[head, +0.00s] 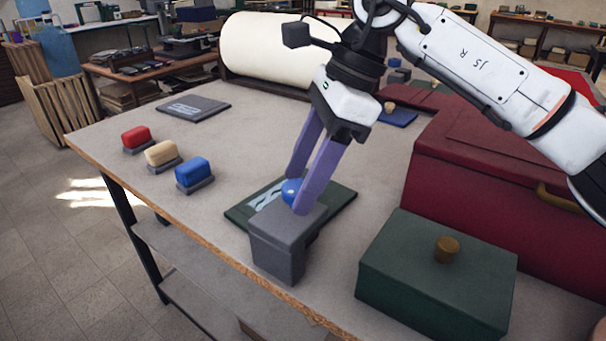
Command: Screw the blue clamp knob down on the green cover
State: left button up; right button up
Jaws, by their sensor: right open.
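The blue clamp knob (291,191) sits at the top of a grey clamp block (279,246) near the table's front edge. The green cover (341,201) lies flat on the table, partly under and behind the grey block, with a pale wavy pattern on its left part. My right gripper (295,193) points down with its two purple fingers on either side of the blue knob. The fingers are open; whether they touch the knob I cannot tell. The near finger hides part of the knob. My left gripper is not in view.
Red (136,138), cream (161,153) and blue (193,171) blocks stand on grey bases at left. A grey patterned plate (194,108) lies behind them. A green box with a brass knob (437,279) and a dark red chest (480,170) fill the right side. A white roll (272,50) is behind.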

jog(key=c, duration=1)
